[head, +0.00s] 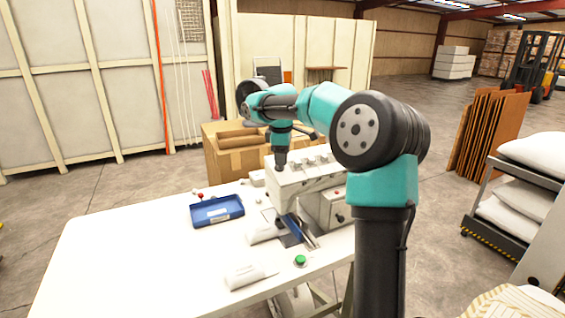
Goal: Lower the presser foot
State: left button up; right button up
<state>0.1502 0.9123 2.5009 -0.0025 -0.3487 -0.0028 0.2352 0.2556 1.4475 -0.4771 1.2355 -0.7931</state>
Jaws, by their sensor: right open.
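A white sewing machine (295,182) stands on the white table, with several knobs along its top. My right arm reaches over it from the right, and my right gripper (280,163) points down at the machine's left end. The gripper is open, but its fingers are small and dark here; I cannot tell whether they touch the machine. The presser foot and its lever cannot be made out. A dark plate with a blue strip (292,227) lies at the machine's front. My left gripper is not in view.
A blue tray (217,211) lies on the white table (130,260), left of the machine. White cloth-like pieces (250,275) and a green button (300,260) lie near the front edge. Cardboard boxes (228,160) stand behind. The table's left part is clear.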

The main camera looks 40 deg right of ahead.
jog(key=shift+w+d+f, duration=0.1)
jog(key=shift+d+f, duration=0.05)
jog(key=shift+f, duration=0.6)
jog(key=shift+w+d+f, duration=0.1)
jog(key=shift+f, duration=0.65)
jog(key=shift+s, duration=0.1)
jog(key=c, duration=0.9)
